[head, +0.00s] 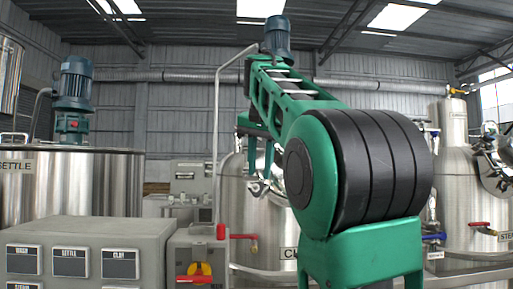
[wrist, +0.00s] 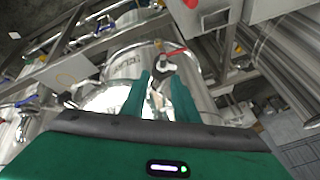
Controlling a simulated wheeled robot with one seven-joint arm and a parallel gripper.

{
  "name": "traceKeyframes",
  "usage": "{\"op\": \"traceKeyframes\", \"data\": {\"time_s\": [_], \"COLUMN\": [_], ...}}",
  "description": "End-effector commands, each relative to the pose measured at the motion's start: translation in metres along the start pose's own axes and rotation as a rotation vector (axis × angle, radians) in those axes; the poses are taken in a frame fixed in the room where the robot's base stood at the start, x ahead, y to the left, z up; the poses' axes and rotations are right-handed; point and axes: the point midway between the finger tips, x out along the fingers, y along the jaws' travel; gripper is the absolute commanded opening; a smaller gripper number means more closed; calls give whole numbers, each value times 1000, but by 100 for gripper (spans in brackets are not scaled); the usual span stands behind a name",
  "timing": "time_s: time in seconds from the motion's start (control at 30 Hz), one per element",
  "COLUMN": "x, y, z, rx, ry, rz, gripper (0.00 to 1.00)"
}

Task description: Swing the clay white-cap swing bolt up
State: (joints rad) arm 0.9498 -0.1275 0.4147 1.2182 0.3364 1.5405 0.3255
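The clay tank (head: 240,215) is a shiny steel vessel behind my arm, its label partly hidden. It also shows, tilted, in the wrist view (wrist: 122,68). My gripper (wrist: 160,76) has two green fingers standing apart, pointing at this tank. In the head view my gripper (head: 259,165) hangs at the tank's upper front. A small grey metal fitting (head: 258,187) lies just below the fingertips. It may be the swing bolt, but I cannot make out a white cap. Small metal parts show between the fingers in the wrist view, too unclear to tell whether they touch.
A red-handled valve (head: 243,237) sits low in front of the clay tank. A grey panel (head: 85,255) with labels stands at the lower left. The settle tank (head: 75,185) is at left, and another steel tank (head: 475,210) stands at right. My green arm blocks the middle.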

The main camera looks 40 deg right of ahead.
Motion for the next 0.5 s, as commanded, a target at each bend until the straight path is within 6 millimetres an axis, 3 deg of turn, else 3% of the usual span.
{"op": "traceKeyframes", "data": {"time_s": [0.5], "x": [-73], "y": [-4], "z": [-3], "rx": [-1], "ry": [0], "rz": [-1], "gripper": [27]}}
